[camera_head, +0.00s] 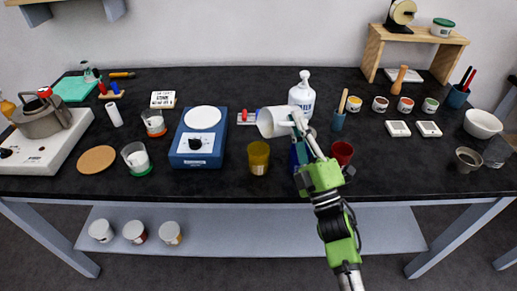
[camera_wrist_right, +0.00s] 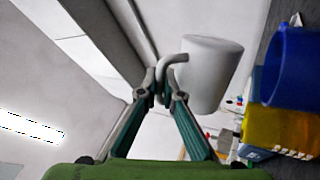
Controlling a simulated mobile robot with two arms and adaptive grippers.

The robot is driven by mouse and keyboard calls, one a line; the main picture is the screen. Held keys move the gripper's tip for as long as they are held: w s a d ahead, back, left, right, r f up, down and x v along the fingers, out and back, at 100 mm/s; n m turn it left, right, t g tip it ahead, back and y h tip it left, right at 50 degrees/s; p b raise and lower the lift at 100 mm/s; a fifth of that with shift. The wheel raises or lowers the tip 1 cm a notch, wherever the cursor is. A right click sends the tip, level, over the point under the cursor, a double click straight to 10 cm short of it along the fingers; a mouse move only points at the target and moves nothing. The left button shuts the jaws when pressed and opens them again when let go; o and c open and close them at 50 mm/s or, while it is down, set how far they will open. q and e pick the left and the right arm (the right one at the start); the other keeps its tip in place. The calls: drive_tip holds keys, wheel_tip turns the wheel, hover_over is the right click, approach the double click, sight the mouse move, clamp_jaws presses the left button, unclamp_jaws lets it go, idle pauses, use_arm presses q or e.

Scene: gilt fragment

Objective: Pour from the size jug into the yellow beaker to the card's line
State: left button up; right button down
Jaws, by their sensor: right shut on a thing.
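My right gripper (camera_head: 299,124) is shut on the handle of the white size jug (camera_head: 273,122). The wrist view shows its fingers (camera_wrist_right: 162,92) closed on the curved handle of the jug (camera_wrist_right: 212,75). The jug is held up and tipped far over, its mouth towards the left. The yellow beaker (camera_head: 258,160) stands on the bench just below the jug in the picture; it also shows in the wrist view (camera_wrist_right: 278,126). I see no stream, and the level in the beaker is unclear. A white card with dark print (camera_head: 163,99) stands at the back. My left gripper is out of view.
A blue beaker (camera_wrist_right: 297,66) stands beside the yellow one, mostly behind my right gripper in the head view. A red beaker (camera_head: 342,151) is to its right. A white pump bottle (camera_head: 303,92) is behind the jug.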

drive_tip(key=shift+a+n, duration=0.1)
drive_tip(key=shift+n, duration=0.2)
drive_tip(key=shift+w+d+r+m+h+p, duration=0.2)
drive_tip(key=shift+d+r+m+h+p, duration=0.25)
drive_tip(key=shift+m+p, duration=0.3)
drive_tip(key=m+h, duration=0.1)
drive_tip(key=d+f+m+h, duration=0.1)
drive_tip(key=m, duration=0.1)
drive_tip(key=m+h, duration=0.1)
drive_tip(key=shift+w+d+f+m, duration=0.15)
drive_tip(key=shift+w+f+m, duration=0.1)
drive_tip(key=shift+w+f, duration=0.05)
drive_tip(key=shift+d+r+m+p, duration=0.1)
drive_tip(key=shift+r+m+p, duration=0.2)
drive_tip(key=shift+p, duration=0.3)
drive_tip(key=shift+f+t, duration=0.15)
drive_tip(key=shift+t, duration=0.15)
drive_tip(key=shift+w+d+r+m+h+p, duration=0.15)
drive_tip(key=shift+d+r+m+h+p, duration=0.1)
drive_tip(key=shift+m+h+p, duration=0.45)
drive_tip(key=shift+m+g+h+p, duration=0.25)
drive_tip(key=shift+m+g+p, duration=0.15)
drive_tip(key=shift+m+p, duration=0.4)
drive_tip(key=shift+f, duration=0.1)
